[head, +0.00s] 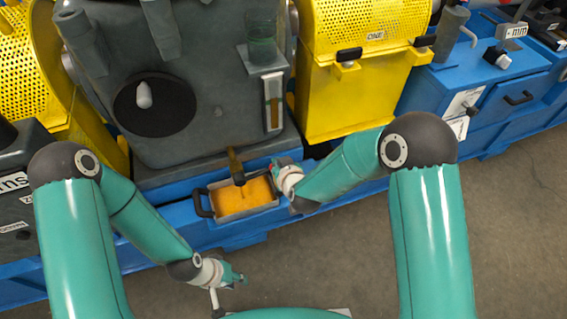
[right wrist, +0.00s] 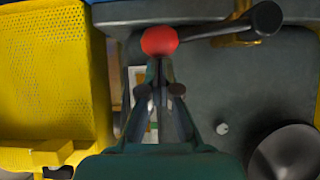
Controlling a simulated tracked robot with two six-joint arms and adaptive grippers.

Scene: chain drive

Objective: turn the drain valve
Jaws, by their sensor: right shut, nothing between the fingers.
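The drain valve (head: 235,163) is a brass fitting low on the front of the grey gearbox housing, above a tray. In the right wrist view, its black lever (right wrist: 225,29) runs sideways from a round black end to a red knob (right wrist: 160,40). My right gripper (right wrist: 161,80) is shut and empty, its fingertips at or just short of the red knob; I cannot tell whether they touch. In the head view, my right gripper (head: 277,169) is beside the valve, to its right. My left gripper (head: 232,281) is low, away from the valve; its finger opening is unclear.
A tray (head: 202,186) with a black handle and orange contents sits under the valve on the blue base. A sight gauge (head: 272,100) with amber fluid is on the housing. Yellow perforated guards (head: 364,85) stand at both sides. The floor (head: 515,215) at right is clear.

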